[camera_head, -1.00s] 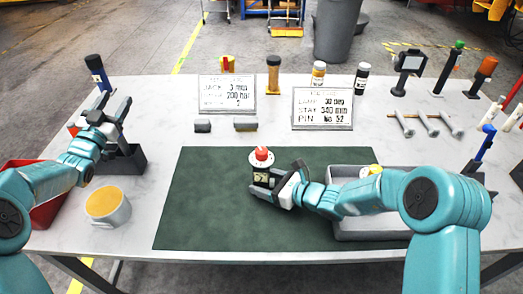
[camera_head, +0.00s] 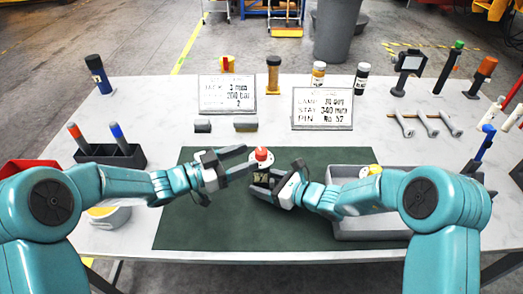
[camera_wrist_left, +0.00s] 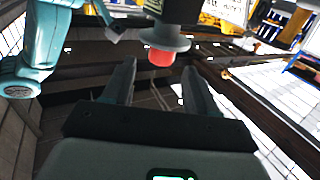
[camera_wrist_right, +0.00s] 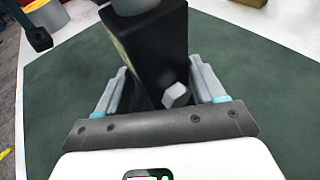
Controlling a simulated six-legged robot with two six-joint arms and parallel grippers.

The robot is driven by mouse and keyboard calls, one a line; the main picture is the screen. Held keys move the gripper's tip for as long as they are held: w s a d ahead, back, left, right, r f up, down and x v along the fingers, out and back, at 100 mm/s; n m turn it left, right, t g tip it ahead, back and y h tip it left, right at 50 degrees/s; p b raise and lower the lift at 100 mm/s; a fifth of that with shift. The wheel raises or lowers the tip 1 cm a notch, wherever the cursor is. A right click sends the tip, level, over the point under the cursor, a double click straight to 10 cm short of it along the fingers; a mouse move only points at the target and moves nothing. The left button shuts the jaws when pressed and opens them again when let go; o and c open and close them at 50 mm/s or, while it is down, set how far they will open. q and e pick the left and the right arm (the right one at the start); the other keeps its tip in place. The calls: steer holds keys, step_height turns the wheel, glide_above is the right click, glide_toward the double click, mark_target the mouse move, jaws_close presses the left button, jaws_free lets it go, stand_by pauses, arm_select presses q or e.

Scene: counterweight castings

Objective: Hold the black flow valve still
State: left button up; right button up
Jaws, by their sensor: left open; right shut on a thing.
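The black flow valve (camera_wrist_right: 150,45) is a dark block with a pale flange and a red knob (camera_head: 261,154) on top. It is upright over the green mat (camera_head: 225,225). My right gripper (camera_head: 268,180) is shut on its body from the right; the right wrist view shows the block between the fingers. My left gripper (camera_head: 240,163) is open beside the knob, coming from the left. In the left wrist view the red knob (camera_wrist_left: 162,57) is just beyond the two open fingers, and the fingers do not hold it. I cannot tell whether the valve's base touches the mat.
A grey tray (camera_head: 370,229) lies right of the mat, partly behind my right arm. Two sign cards (camera_head: 227,94) stand at the back. The front of the mat is clear.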

mark_target(262, 150)
arm_select(q)
steer(key=x, duration=0.5)
steer(key=shift+w+d, duration=0.15)
steer(key=shift+d, duration=0.1)
steer(key=c, duration=0.9)
steer(key=shift+c, duration=0.3)
steer(key=shift+g, duration=0.3)
steer(key=m+g+h, duration=0.1)
steer(key=m+g, duration=0.3)
steer(key=g, duration=0.1)
steer(key=shift+w+h, duration=0.15)
steer(key=shift+h, duration=0.25)
steer(key=shift+m+g, duration=1.05)
steer(key=shift+g, duration=0.7)
steer(key=shift+m+g, duration=1.05)
steer(key=shift+g, duration=0.7)
steer(key=shift+m+g+y, duration=0.3)
steer(key=shift+m+g, duration=0.1)
steer(key=shift+g, duration=0.2)
